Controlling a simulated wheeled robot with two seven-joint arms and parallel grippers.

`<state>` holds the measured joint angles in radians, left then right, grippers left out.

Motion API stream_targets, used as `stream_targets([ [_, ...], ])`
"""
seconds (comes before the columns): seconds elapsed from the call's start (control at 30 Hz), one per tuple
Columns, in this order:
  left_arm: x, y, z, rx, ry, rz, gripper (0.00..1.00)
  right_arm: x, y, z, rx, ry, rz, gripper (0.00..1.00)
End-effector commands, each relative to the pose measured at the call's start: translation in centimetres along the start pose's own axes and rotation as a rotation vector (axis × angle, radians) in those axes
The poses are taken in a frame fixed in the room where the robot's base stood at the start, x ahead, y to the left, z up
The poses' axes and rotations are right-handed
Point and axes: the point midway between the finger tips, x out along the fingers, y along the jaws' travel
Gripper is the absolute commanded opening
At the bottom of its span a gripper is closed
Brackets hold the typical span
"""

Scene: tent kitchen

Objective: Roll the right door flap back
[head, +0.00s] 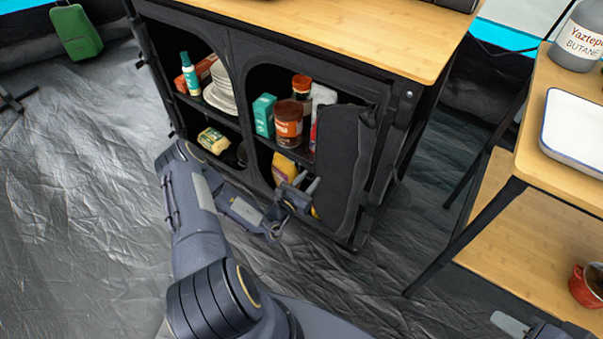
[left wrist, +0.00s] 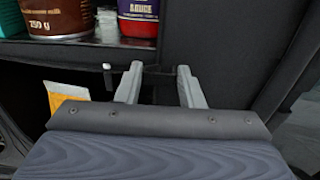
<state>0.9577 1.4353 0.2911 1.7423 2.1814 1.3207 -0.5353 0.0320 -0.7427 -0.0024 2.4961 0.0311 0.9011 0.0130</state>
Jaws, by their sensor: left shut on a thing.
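The right door flap (head: 340,150) is a dark fabric panel hanging at the right side of the cabinet's right opening. It covers only the right part of that opening, and its free left edge stands in front of the shelves. My left gripper (head: 308,182) is at the flap's lower left edge. In the left wrist view its two fingers (left wrist: 160,72) stand apart, with a thin dark part of the flap (left wrist: 215,50) between them. The exact grip is hard to see.
The black cabinet (head: 232,60) holds jars, boxes, plates and bottles on its shelves. A brown jar (head: 288,125) stands just left of the flap. A wooden side table (head: 560,150) with a white tray (head: 577,130) stands to the right.

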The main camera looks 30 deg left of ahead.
Motion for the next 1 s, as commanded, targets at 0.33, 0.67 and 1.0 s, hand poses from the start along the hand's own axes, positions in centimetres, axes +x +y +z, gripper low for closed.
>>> stream_targets([
  [0.33, -0.1, -5.4, 0.0, 0.000, 0.003, -0.001, 0.00, -1.6, -0.7, -0.8, 0.000, 0.000, 0.000, 0.36],
  [0.67, -0.1, -6.3, -0.1, 0.002, 0.003, -0.001, 0.00, -1.7, -0.8, -0.8, 0.000, 0.000, 0.000, 0.36],
  [1.0, -0.1, -6.3, -0.1, 0.001, 0.002, 0.000, 0.53, -1.7, -0.8, -0.8, 0.000, 0.000, 0.000, 0.36],
])
